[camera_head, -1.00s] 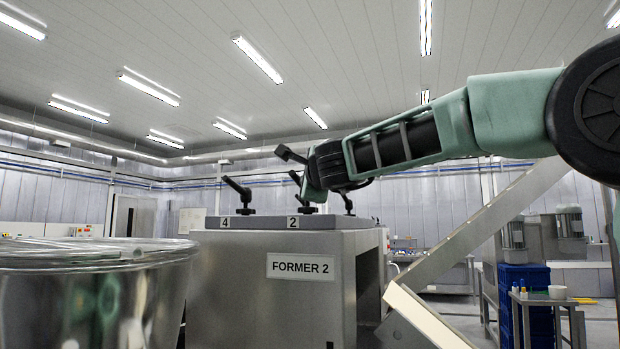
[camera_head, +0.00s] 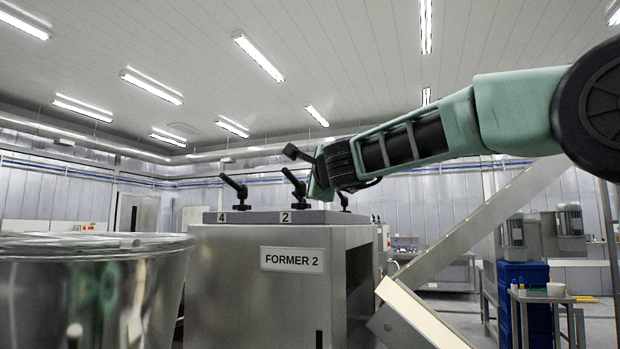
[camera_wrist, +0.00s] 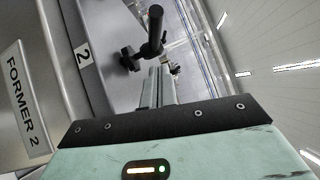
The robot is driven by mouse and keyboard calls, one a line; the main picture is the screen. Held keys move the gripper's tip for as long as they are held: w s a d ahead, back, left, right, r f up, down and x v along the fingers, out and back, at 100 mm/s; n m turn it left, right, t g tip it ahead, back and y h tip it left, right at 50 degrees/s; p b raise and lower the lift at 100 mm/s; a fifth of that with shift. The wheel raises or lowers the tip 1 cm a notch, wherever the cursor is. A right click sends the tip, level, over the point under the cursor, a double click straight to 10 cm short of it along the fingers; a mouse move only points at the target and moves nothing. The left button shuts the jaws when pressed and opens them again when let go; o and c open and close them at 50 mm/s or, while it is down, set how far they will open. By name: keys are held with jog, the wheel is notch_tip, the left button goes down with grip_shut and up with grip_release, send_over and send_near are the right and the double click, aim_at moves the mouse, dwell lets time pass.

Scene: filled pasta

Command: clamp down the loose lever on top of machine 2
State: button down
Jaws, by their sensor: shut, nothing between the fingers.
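The machine (camera_head: 255,285) labelled FORMER 2 stands left of centre in the head view. On its top, a black lever (camera_head: 295,186) by plate 2 and another (camera_head: 236,188) by plate 4 both slant upward to the left. A third lever (camera_head: 343,201) is partly hidden by my wrist. I cannot tell by looks which is loose. In the wrist view, the lever by plate 2 (camera_wrist: 153,32) stands just beyond the tips of my gripper (camera_wrist: 161,82). My gripper is shut and empty; whether it touches the lever is unclear.
A slanted metal chute (camera_head: 475,225) rises on the right. Blue crates (camera_head: 522,290) and a small steel table (camera_head: 545,298) stand farther right.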

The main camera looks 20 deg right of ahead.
jog(key=s+a, duration=0.5)
jog(key=s, duration=0.2)
jog(key=shift+s+a+f+b, duration=0.2)
jog(key=shift+s+b, duration=0.1)
jog(key=shift+b, duration=0.1)
jog(key=s+a+f+n+g+y, duration=0.2)
jog(key=a+f+n+y, duration=0.4)
jog(key=a+f+n, duration=0.35)
jog(key=s+a+f+n+g+y, duration=0.2)
jog(key=s+a+f+n+g, duration=0.25)
jog(key=f, duration=0.55)
jog(key=s+a+f+n+g+y, duration=0.1)
jog(key=s+a+f+n+g, duration=0.2)
jog(key=s+a+f+n, duration=0.45)
jog(key=s+d+f+n+g+h, duration=0.3)
jog(key=s+d+f+n+g, duration=0.1)
jog(key=s+f, duration=0.6)
jog(key=s+d+f+n+g+h, duration=0.2)
jog(key=s+d+f+n+g, duration=0.2)
jog(key=s+d+f, duration=0.3)
jog(key=s+f+g, duration=0.1)
jog(key=s+f, duration=0.2)
jog(key=f, duration=0.1)
jog(key=shift+s+d+f+h, duration=0.15)
jog(key=shift+s+f+h, duration=0.05)
jog(key=shift+h, duration=0.2)
jog(key=shift+r, duration=0.15)
